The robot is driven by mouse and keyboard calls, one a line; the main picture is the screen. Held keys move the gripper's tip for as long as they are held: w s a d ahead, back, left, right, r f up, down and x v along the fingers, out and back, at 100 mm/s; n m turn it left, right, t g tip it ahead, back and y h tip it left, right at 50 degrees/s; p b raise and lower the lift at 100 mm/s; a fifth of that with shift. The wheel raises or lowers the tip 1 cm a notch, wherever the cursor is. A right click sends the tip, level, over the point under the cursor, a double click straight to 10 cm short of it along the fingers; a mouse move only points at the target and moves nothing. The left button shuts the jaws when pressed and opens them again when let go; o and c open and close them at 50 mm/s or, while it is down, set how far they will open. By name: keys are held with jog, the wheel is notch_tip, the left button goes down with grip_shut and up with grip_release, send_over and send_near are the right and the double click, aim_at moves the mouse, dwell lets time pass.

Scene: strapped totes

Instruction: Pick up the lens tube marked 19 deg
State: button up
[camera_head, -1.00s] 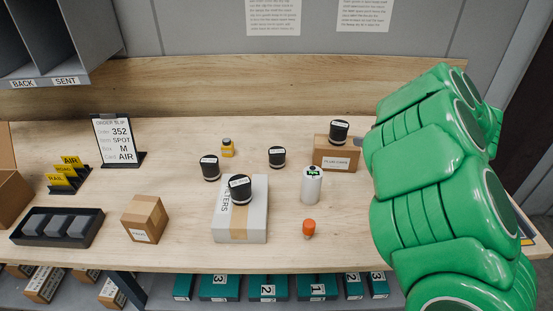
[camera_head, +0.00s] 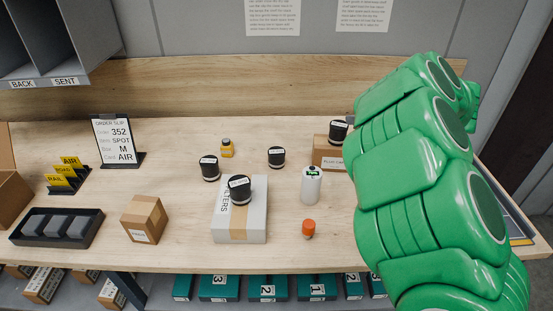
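Several short black lens tubes with white labels are in view. One (camera_head: 209,168) stands on the table at the left, and one (camera_head: 276,157) stands on the table in the middle. One (camera_head: 239,189) stands on a white box (camera_head: 240,225). One (camera_head: 338,132) stands on a brown cardboard box (camera_head: 327,154) beside my arm. The label writing is too small to read, so I cannot tell which tube is marked 19 deg. My green arm fills the right side. My gripper is hidden behind it.
An order slip stand (camera_head: 118,142), a cardboard cube (camera_head: 144,219) and a black tray (camera_head: 42,228) are at the left.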

jog(key=w+a+r+m+t+h, duration=0.2)
jog(key=w+a+m+h, duration=0.75)
jog(key=w+a, duration=0.55)
jog(key=m+g+h, duration=0.5)
jog(key=m+h, duration=0.4)
jog(key=m, duration=0.1)
send_over(280, 155)
jog(key=a, duration=0.6)
jog(key=f, duration=0.1)
jog(key=shift+g, duration=0.3)
jog(key=f, duration=1.6)
jog(key=shift+s+f, duration=0.15)
jog(key=shift+s, duration=0.2)
jog(key=shift+x, duration=3.9)
jog(key=shift+s, duration=0.2)
jog(key=shift+c, duration=0.4)
jog(key=c, duration=1.2)
